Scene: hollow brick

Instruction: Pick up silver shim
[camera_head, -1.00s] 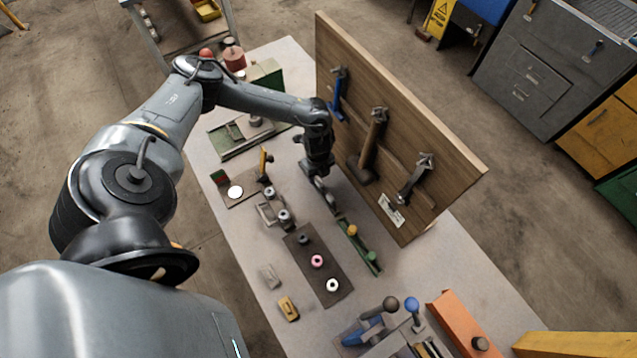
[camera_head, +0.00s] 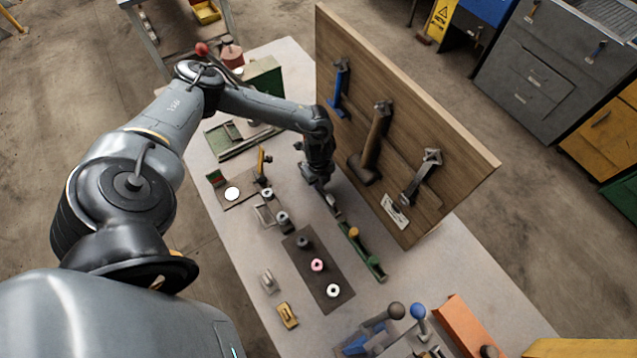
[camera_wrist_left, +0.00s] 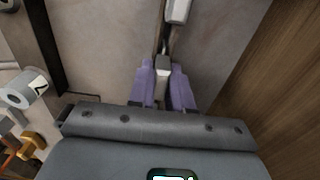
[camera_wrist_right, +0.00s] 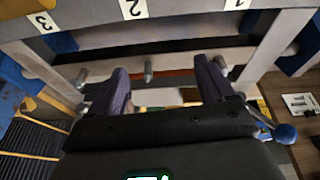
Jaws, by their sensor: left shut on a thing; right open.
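My left gripper (camera_head: 332,203) reaches down to the table in front of the wooden tool board. In the left wrist view, its purple fingers (camera_wrist_left: 163,78) are shut on a small pale silver-grey piece (camera_wrist_left: 162,67), which looks like the silver shim. The fingers hide part of it. I cannot tell whether it is clear of the surface below. A second pale grey piece (camera_wrist_left: 177,10) shows beyond the fingertips. My right gripper (camera_wrist_right: 165,85) is open in its wrist view, with nothing held between its purple fingers. It is not clearly seen in the head view.
A green rail with a yellow piece (camera_head: 353,232) lies just in front of my left gripper. The tool board (camera_head: 440,150) stands close on its right. A dark mat (camera_head: 318,272) with several round parts lies nearby. Blue-knobbed fixtures (camera_head: 418,311) stand at the front.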

